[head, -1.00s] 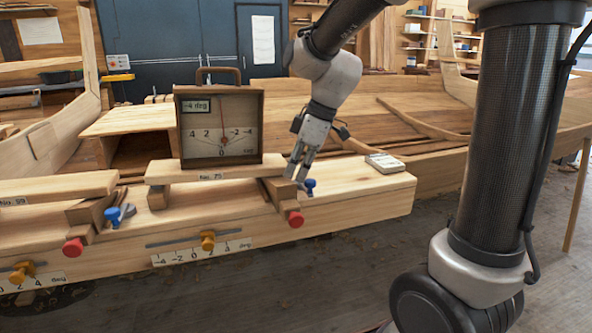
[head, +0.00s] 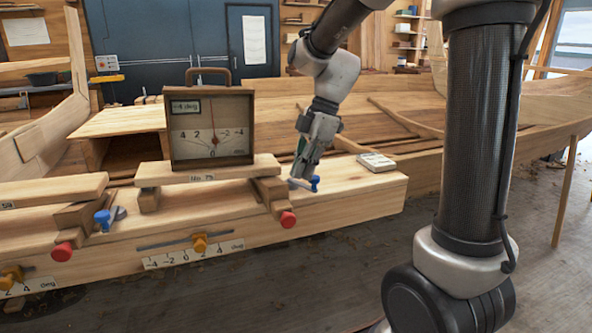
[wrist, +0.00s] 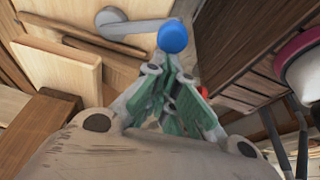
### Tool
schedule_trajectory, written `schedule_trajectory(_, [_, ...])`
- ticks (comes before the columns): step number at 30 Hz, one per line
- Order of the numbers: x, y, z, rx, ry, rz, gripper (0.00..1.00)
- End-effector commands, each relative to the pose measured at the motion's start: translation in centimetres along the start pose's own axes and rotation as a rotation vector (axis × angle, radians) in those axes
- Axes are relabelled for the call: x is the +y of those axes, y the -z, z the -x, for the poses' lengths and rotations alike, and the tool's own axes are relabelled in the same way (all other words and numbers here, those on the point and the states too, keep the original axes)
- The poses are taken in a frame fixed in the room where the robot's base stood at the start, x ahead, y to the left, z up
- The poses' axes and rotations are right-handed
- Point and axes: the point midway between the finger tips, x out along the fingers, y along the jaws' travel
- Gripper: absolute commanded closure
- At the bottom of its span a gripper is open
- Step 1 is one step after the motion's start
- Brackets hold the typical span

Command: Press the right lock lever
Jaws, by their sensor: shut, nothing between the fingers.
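The right lock lever (head: 302,185) is a grey arm with a blue knob, on the beam at the right end of plank No. 75. In the wrist view its knob (wrist: 173,36) is just beyond my fingertips, and its grey arm (wrist: 135,27) runs left to a round pivot. My gripper (head: 303,174) is shut and empty, fingers pointing down at the lever in the head view. In the wrist view my gripper (wrist: 172,68) has its green-padded fingers together. Whether the fingertips touch the knob cannot be told.
A boxed inclinometer (head: 211,128) reading -4 deg stands on the plank (head: 205,170). A red knob (head: 288,219) and a yellow slider (head: 199,242) are on the beam's front. Another blue lever (head: 103,219) is at left. A small white box (head: 376,162) lies to the right.

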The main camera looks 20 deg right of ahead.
Motion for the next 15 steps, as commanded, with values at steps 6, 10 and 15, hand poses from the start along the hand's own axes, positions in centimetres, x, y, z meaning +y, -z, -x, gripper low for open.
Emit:
schedule_trajectory(6, [0.2,-1.4,0.5,-0.001,0.068,0.184,1.0])
schedule_trajectory(10, [0.4,-2.1,0.7,0.0,0.105,0.285,1.0])
schedule_trajectory(15, [0.7,-2.8,1.0,0.0,0.144,0.392,1.0])
